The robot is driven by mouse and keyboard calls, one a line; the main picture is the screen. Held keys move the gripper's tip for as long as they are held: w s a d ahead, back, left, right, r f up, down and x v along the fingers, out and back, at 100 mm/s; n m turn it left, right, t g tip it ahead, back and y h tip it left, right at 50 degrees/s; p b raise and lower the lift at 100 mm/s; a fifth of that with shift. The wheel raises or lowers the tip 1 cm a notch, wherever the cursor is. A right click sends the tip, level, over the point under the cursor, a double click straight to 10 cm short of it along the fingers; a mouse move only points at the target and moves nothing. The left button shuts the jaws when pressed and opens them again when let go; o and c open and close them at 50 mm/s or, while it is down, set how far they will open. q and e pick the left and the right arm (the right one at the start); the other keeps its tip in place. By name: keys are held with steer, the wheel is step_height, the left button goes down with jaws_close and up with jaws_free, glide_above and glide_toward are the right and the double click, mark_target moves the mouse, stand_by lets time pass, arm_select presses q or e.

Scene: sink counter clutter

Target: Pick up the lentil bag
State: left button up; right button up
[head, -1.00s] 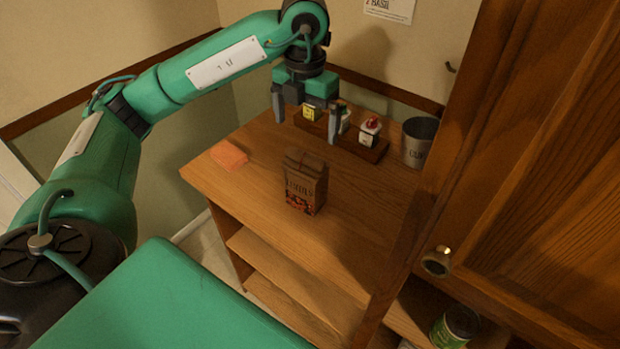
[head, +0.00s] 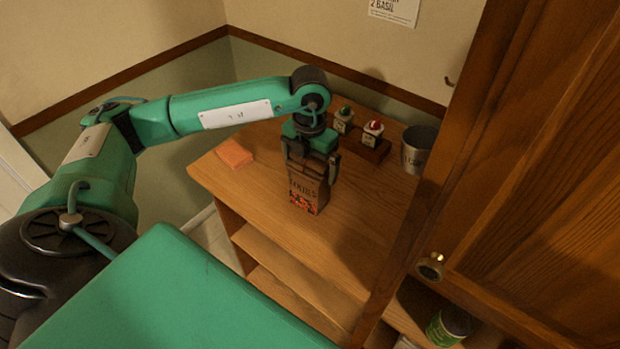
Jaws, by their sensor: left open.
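The lentil bag (head: 305,196) is a small brown paper bag with dark lettering and a reddish printed lower front. It stands upright on the wooden counter (head: 262,190) in the head view. My left gripper (head: 309,175) points down over the bag, with its fingers apart near the left and right sides of the bag's top. It is open; I cannot tell whether either finger touches the bag. The gripper hides part of the bag's top. My right gripper is not in view.
An orange sponge-like block (head: 235,153) lies at the counter's left. Behind the gripper, a dark wooden rack (head: 371,151) holds small jars with green and red tops. A grey metal bucket (head: 417,150) stands right of it. A wooden cabinet door (head: 530,170) fills the right side.

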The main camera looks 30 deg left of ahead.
arm_select(q)
steer(key=c, duration=1.5)
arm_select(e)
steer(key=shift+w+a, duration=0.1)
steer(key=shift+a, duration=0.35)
arm_select(q)
steer(key=shift+r, duration=0.15)
